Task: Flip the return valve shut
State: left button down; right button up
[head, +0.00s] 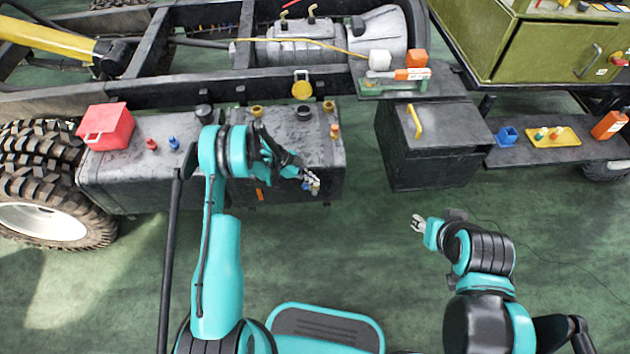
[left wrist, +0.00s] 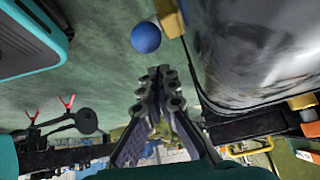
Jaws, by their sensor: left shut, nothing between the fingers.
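My left gripper (head: 312,183) is shut and empty. It is low in front of the lower right part of the grey tank (head: 290,152) in the head view. In the left wrist view its closed fingers (left wrist: 156,90) point up the picture toward a blue ball knob (left wrist: 146,37) beside a brass fitting (left wrist: 170,20) on the tank. A gap shows between fingertips and knob. I cannot tell which fitting is the return valve or how its lever is turned. My right gripper (head: 419,223) hangs over the floor, apart from everything; its fingers are too small to judge.
A black box (head: 435,150) with a yellow handle stands right of the tank. A red box (head: 106,125) is on the left. Another brass fitting (left wrist: 302,101) is on the tank's edge in the wrist view. Green floor (head: 390,280) lies open in front.

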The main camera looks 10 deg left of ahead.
pick_arm(q)
jog(key=shift+r, duration=0.85)
pick_arm(e)
jog(key=shift+r, duration=0.2)
pick_arm(q)
jog(key=shift+d, duration=0.1)
jog(key=d+r+p, duration=0.1)
jog(key=d+r, duration=0.2)
jog(key=s+a+r+p, duration=0.1)
jog(key=a+r+p, duration=0.2)
jog(key=a, duration=0.6)
jog(key=shift+s+r+p, duration=0.3)
jog(key=shift+s+r, duration=0.1)
jog(key=shift+r, duration=0.05)
pick_arm(e)
jog(key=r, duration=0.2)
jog(key=s+a+r, duration=0.1)
jog(key=r, duration=0.1)
pick_arm(q)
jog(key=shift+a, duration=0.1)
